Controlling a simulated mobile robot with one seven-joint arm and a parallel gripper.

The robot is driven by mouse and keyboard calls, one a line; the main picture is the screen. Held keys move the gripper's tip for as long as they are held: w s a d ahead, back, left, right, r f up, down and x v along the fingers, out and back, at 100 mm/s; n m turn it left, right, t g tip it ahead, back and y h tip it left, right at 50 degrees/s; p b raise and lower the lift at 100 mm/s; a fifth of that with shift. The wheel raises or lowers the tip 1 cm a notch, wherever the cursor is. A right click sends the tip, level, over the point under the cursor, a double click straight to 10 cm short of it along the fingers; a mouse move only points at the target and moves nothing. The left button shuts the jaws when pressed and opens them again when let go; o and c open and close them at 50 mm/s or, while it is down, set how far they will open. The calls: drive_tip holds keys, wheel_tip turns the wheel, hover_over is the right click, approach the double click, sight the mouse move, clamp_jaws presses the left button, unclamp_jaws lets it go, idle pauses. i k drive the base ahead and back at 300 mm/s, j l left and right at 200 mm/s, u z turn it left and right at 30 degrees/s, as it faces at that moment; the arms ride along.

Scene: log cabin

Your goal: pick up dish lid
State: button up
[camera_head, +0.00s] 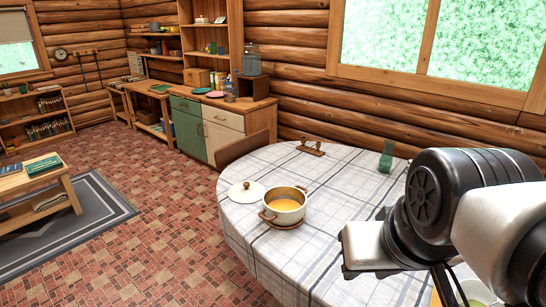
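The dish lid (246,191) is white and round with a brown knob. It lies on the checked tablecloth near the table's left edge, knob up. A white pot (285,210) with yellow contents stands close to its right on a wooden trivet (268,222). My arm comes in from the right. The silver end of my gripper (370,250) hangs over the right part of the table, to the right of the pot and well apart from the lid. I cannot make out its fingertips, so its opening does not show.
The round table (330,170) also bears a wooden holder (311,148) at the back and a green vase (386,157). A chair (240,148) stands behind the table. Open tiled floor (165,220) lies to the left.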

sight(245, 192)
drive_tip(key=i+j+z, duration=0.15)
drive_tip(key=z, duration=0.25)
drive_tip(key=i+j+z, duration=0.1)
drive_tip(key=j+z, duration=0.35)
drive_tip(key=z, duration=0.3)
drive_tip(key=i+j+z, duration=0.1)
drive_tip(key=j+z, duration=0.15)
drive_tip(key=j, duration=0.35)
drive_tip(key=j+z, duration=0.2)
drive_tip(key=j, duration=0.35)
drive_tip(key=j+z, duration=0.25)
drive_tip(key=j, duration=1.85)
drive_tip(key=k+j, duration=0.1)
drive_tip(key=j, duration=1.65)
drive_tip(key=k+z, duration=0.05)
